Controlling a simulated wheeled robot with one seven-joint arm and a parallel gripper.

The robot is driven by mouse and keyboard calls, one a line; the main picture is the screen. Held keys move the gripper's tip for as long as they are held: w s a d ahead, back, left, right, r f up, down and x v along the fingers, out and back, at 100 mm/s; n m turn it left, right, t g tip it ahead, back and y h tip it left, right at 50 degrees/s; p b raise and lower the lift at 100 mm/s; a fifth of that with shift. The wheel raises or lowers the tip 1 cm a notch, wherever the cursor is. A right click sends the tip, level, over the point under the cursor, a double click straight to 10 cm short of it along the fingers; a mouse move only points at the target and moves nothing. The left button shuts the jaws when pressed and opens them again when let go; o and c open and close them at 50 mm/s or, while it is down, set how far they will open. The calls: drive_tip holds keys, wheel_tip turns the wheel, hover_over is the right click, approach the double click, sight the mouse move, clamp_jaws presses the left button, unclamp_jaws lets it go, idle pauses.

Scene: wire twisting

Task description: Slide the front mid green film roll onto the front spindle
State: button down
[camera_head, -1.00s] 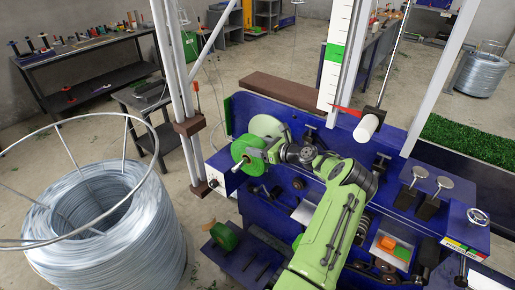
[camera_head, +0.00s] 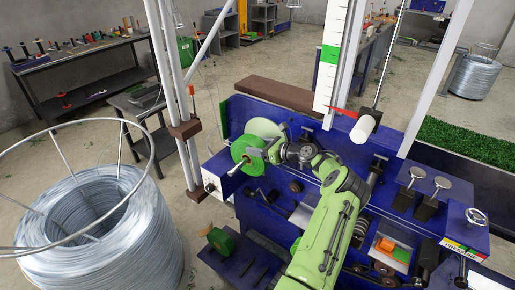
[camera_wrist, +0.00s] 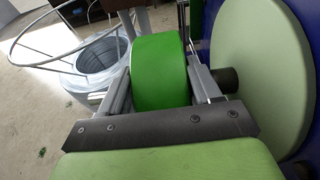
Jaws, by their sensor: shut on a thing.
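My gripper (camera_wrist: 160,78) is shut on a green film roll (camera_wrist: 160,72), with one finger on each flat side. In the head view this roll (camera_head: 247,148) is upright at the left end of the blue machine, just in front of a pale green disc (camera_head: 266,128). In the wrist view the pale disc (camera_wrist: 262,70) stands to the right, close to the right finger. A dark round stub, apparently part of the spindle (camera_wrist: 229,79), shows between that finger and the disc. The roll's bore is hidden, so I cannot tell how far the spindle enters it.
Another green roll (camera_head: 221,241) stands on a low blue platform below. A large wire coil (camera_head: 100,235) with a hoop stands at left. White posts (camera_head: 170,75) rise behind the machine's left end. A white-ended rod (camera_head: 362,129) hangs to the right.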

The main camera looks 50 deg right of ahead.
drive_tip(key=shift+d+r, duration=0.1)
drive_tip(key=shift+d, duration=0.2)
drive_tip(key=shift+c, duration=0.7)
unclamp_jaws()
drive_tip(key=shift+s, duration=0.45)
drive_tip(key=b+v, duration=0.1)
drive_tip(key=v, duration=1.4)
drive_tip(key=shift+b, duration=0.3)
drive_tip(key=shift+a, duration=0.1)
